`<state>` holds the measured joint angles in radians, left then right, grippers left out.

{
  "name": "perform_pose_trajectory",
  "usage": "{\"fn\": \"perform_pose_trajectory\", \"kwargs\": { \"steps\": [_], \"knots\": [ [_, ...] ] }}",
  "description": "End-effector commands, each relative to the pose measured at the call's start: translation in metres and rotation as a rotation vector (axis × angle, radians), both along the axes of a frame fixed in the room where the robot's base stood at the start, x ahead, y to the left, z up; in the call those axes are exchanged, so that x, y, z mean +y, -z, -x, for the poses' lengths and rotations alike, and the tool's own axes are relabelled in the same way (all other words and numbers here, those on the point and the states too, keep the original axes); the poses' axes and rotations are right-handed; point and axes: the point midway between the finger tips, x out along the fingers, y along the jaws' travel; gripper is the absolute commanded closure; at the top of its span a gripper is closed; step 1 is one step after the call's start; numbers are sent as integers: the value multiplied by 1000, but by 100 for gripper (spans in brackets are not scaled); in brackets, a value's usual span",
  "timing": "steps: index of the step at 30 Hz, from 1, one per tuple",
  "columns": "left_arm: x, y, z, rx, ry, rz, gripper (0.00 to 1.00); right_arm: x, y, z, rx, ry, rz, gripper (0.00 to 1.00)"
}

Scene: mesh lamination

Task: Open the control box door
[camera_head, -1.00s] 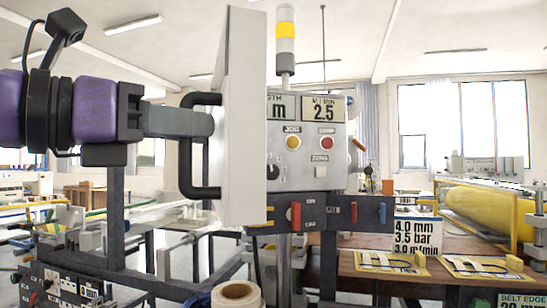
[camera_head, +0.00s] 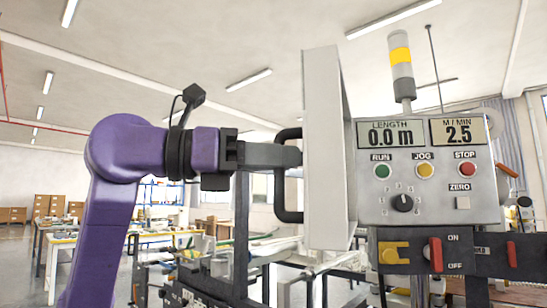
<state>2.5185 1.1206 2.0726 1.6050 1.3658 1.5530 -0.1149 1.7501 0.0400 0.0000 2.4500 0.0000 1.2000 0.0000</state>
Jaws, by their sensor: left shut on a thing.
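The control box (camera_head: 430,210) stands at the right, its face uncovered, with a LENGTH display reading 0.0 m and an M/MIN display reading 2.5. Its pale door (camera_head: 322,150) stands out at the left side of the box, seen nearly edge-on. A black bar handle (camera_head: 282,207) is on the door's left side. My left gripper (camera_head: 290,155) is shut on the upper part of this handle, its fingers reaching in from the left. The purple left arm bends up from the lower left. My right gripper is out of view.
Below the displays are run, jog and stop buttons and a dial (camera_head: 402,203). A red ON/OFF switch (camera_head: 436,254) sits under the box. A signal lamp (camera_head: 401,65) rises above it. Benches (camera_head: 165,238) and machine frames stand behind at lower left.

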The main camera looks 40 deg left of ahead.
Motion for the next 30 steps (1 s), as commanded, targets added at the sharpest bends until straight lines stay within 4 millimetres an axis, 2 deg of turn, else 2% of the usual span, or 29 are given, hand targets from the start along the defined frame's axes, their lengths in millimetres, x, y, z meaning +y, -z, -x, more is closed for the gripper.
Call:
{"fn": "perform_pose_trajectory", "kwargs": {
  "steps": [1,2,13,24,30],
  "knots": [
    [3,-3,-2,-6,-8,5,70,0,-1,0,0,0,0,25],
    [2,-3,-2,-6,-8,5,61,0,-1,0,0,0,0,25],
    [5,-1,5,-5,-4,3,60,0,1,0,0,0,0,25],
    [47,-1,73,-5,-5,5,60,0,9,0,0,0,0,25],
    [56,-1,87,-2,-5,3,60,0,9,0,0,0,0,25]
  ]
}}
